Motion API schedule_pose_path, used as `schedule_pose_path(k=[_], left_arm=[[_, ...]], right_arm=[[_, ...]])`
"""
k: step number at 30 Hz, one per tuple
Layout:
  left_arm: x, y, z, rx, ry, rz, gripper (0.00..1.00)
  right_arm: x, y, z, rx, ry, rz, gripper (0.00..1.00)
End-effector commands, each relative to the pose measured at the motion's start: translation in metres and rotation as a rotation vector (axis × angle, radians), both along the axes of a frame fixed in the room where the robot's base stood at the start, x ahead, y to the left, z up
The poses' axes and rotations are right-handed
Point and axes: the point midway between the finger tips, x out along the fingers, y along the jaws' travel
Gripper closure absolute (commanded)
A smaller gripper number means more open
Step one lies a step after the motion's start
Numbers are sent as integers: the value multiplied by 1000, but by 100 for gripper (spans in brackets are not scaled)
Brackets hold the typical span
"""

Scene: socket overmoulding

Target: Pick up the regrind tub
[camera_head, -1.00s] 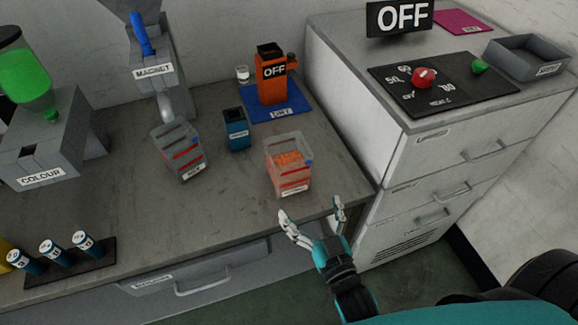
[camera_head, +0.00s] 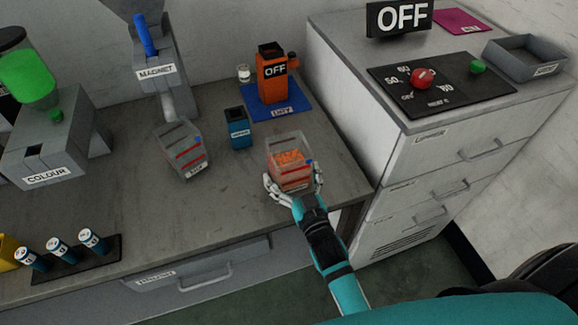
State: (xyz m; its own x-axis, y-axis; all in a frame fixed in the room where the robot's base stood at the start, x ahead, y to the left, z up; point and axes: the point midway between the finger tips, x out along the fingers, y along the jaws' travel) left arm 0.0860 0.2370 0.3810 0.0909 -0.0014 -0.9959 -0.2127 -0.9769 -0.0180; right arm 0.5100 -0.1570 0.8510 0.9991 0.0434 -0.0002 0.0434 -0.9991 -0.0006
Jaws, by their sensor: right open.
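A clear tub with orange granules (camera_head: 289,153) stands upright near the counter's front right edge; its label is too small to read, so I cannot confirm it is the regrind tub. My right gripper (camera_head: 293,186) is open, with one finger at each side of the tub's lower front. I cannot tell whether the fingers touch it. A second clear tub with red bands (camera_head: 184,150) stands further left, and its label is also hard to read. My left gripper is not in view.
A small blue container (camera_head: 237,128) and an orange machine marked OFF (camera_head: 271,78) on a blue mat (camera_head: 298,104) stand behind the tub. The magnet unit (camera_head: 158,75) is at the back left. A white drawer cabinet (camera_head: 415,165) rises on the right.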

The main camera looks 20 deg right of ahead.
Motion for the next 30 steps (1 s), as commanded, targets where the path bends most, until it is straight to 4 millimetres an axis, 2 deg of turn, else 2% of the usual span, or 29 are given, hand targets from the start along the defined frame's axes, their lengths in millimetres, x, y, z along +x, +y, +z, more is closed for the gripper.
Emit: schedule_pose_path(k=[2,15,30], left_arm=[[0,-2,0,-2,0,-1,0],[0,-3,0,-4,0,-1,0],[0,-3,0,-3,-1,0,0]], right_arm=[[0,0,0,0,0,0,0],[-1,0,0,0,0,0,58],[0,0,2,0,-3,1,59]])
